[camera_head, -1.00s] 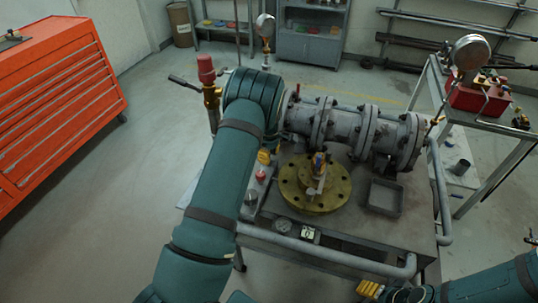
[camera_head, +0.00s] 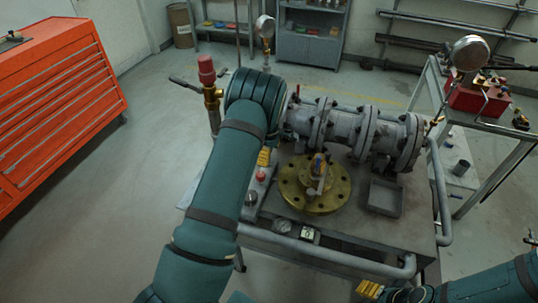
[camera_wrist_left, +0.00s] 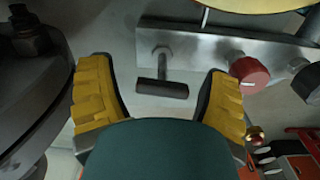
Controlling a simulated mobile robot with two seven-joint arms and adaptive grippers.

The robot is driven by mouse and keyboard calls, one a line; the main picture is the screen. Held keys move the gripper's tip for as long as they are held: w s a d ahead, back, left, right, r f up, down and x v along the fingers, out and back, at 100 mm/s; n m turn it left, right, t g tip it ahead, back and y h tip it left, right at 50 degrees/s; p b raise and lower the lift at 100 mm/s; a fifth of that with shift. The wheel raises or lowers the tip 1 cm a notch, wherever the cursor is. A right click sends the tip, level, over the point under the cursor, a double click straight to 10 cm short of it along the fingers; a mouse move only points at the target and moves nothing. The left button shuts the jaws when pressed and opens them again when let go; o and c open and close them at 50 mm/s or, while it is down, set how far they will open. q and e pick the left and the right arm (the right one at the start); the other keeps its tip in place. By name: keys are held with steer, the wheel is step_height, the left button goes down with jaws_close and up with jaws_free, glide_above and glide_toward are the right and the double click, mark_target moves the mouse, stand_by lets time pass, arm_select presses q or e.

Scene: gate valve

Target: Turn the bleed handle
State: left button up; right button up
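A small T-shaped handle with a dark grip (camera_wrist_left: 162,88), which looks like the bleed handle, sticks out of a grey metal block (camera_wrist_left: 190,45) in the left wrist view. My left gripper (camera_wrist_left: 160,72) is open, with its yellow finger pads on either side of the handle and clear gaps to it. In the head view my own left arm hides the handle, and only a bit of the left gripper's yellow pad (camera_head: 264,156) shows. At the bottom edge, yellow pads of my right gripper (camera_head: 370,289) show, but not its opening.
A red knob (camera_wrist_left: 248,72) sits on the block close to the right finger. A large flange (camera_wrist_left: 30,85) is close on the left. On the bench, a yellow flanged disc (camera_head: 314,198), a grey pipe valve (camera_head: 345,128) and a tray (camera_head: 384,197) stand near.

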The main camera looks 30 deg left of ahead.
arm_select(q)
steer(key=shift+f, duration=0.15)
step_height(320, 180, up, 12)
stand_by(0.6)
stand_by(0.4)
